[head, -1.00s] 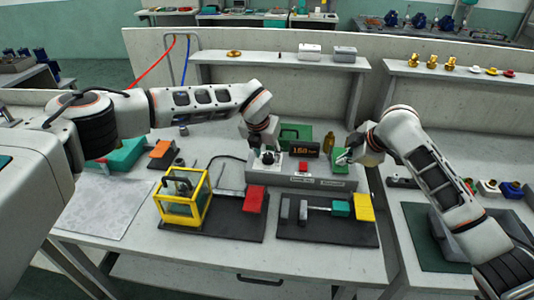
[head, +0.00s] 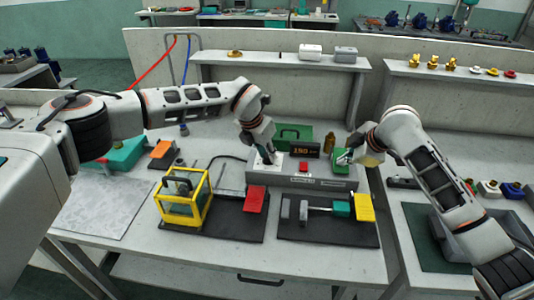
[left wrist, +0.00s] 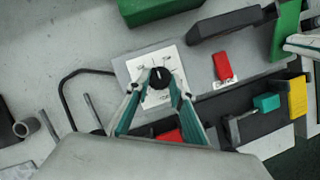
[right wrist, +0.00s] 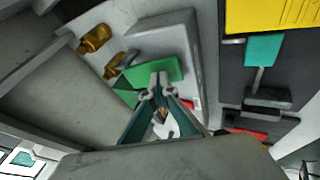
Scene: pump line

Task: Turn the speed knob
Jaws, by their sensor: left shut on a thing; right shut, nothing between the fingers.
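The speed knob (left wrist: 160,77) is a black round knob with a white pointer mark, on a white dial plate (left wrist: 170,58) of the grey control box (head: 330,184). My left gripper (left wrist: 159,88) is shut around it, a fingertip on each side. In the head view the left gripper (head: 268,158) covers the knob. My right gripper (head: 345,158) is shut and empty, at a green block (head: 340,165) on the box's right; fingertips also show in the right wrist view (right wrist: 158,88).
A red button (head: 303,166) sits on the box right of the knob. A yellow-framed fixture (head: 184,198) and a dark mat (head: 328,233) with a clamp-like rig lie in front.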

